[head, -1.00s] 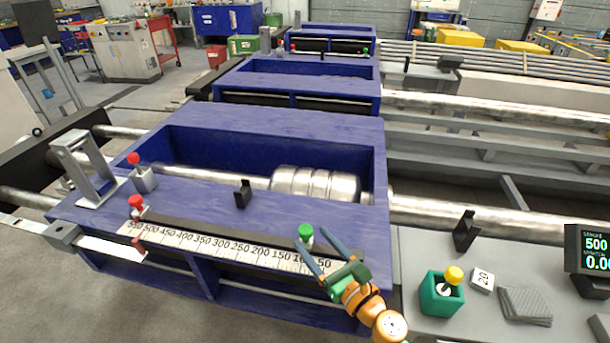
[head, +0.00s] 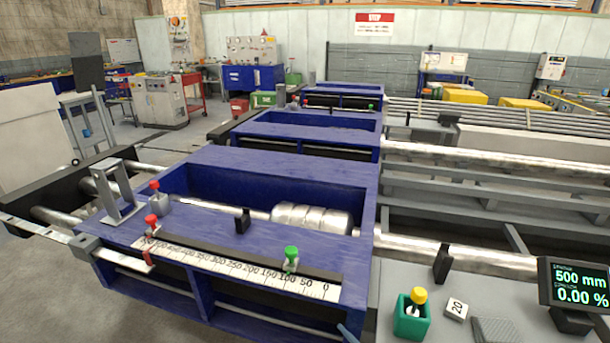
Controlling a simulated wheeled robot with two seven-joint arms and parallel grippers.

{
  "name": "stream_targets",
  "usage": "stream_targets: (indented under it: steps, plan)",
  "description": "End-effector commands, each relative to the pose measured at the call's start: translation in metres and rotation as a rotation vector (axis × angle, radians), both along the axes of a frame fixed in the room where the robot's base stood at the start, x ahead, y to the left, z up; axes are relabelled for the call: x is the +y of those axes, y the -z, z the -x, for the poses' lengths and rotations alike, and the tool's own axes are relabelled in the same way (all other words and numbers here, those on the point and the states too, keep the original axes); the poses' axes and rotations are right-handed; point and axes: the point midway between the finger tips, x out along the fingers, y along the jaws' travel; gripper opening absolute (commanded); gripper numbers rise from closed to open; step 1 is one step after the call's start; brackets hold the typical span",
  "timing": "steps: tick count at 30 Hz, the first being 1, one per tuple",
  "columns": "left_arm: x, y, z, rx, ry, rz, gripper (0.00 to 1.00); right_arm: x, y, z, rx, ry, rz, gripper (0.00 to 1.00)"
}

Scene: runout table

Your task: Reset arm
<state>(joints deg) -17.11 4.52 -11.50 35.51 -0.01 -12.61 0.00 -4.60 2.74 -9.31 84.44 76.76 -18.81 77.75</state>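Only a small blue fingertip of my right gripper (head: 348,333) shows at the bottom edge of the head view, in front of the blue machine frame (head: 275,160). Its other finger and its opening are hidden below the picture. The fingertip is apart from the green-topped slider (head: 291,258), which stands near the 100 mark on the white scale (head: 235,265). A red-topped slider (head: 152,224) stands near the scale's left end. My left gripper is not in view.
A display (head: 578,285) at right reads 500 mm and 0.00 %. A green box with a yellow knob (head: 412,315), a "20" block (head: 455,309) and a black bracket (head: 442,263) are on the grey table. A metal cylinder (head: 312,217) lies in the frame.

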Motion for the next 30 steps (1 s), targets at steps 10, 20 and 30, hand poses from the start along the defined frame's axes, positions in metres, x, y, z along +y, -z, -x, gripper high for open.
stream_targets:
  steps: [10,20,30]
  plan:
    - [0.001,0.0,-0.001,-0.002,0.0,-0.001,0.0,-0.033,0.151,0.09,0.072,-0.357,0.829,0.7]
    - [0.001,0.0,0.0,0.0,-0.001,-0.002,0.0,-0.111,0.282,0.318,-0.13,-1.647,1.675,0.7]
    - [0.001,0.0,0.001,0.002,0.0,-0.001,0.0,-0.126,0.289,0.363,-0.278,-1.962,1.715,0.7]
